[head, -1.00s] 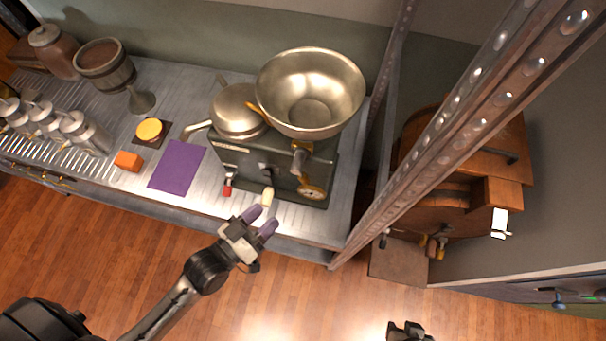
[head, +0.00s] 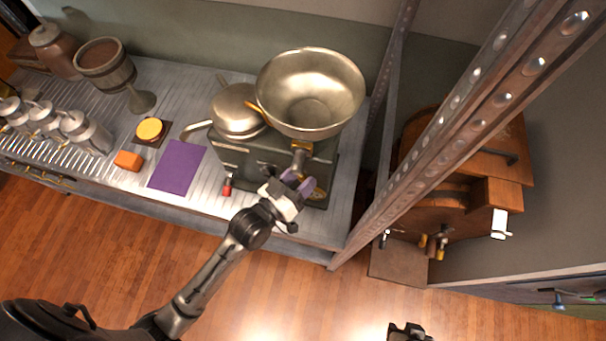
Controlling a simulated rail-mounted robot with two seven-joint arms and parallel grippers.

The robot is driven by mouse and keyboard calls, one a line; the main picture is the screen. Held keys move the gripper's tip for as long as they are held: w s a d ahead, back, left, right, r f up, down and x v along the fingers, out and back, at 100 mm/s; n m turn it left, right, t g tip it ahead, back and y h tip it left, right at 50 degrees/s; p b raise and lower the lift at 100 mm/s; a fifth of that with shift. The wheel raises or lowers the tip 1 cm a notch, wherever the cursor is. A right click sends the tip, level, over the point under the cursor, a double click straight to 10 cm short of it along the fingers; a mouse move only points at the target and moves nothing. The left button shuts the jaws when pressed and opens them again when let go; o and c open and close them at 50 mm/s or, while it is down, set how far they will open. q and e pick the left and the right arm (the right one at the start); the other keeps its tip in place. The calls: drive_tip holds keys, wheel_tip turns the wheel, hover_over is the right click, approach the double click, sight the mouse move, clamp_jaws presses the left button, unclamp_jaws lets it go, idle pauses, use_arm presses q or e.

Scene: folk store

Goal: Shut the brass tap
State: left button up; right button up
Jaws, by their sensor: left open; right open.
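Small brass-coloured taps (head: 440,252) show at the lower front of the wooden cask at the right; I cannot tell whether they are open or which is meant. A brass-coloured fitting (head: 300,150) also shows on the grey box under the steel bowl; its kind is unclear. My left gripper (head: 298,182) is open and empty, its purple fingertips over the front of the grey box (head: 235,160), partly hiding the round brass dial (head: 318,194). It is well left of the cask. My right gripper (head: 408,331) is open at the bottom edge, below the cask.
A large steel bowl (head: 310,90) and a lidded pan (head: 237,108) stand on the grey box. A perforated metal post (head: 450,130) rises between the counter and the wooden cask (head: 415,210). A purple cloth (head: 178,167) lies on the counter. The floor in front is clear.

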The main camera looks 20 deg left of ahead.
use_arm(q)
drive_tip(key=shift+w+d, duration=0.2)
drive_tip(key=shift+w, duration=0.3)
drive_tip(key=c, duration=0.9)
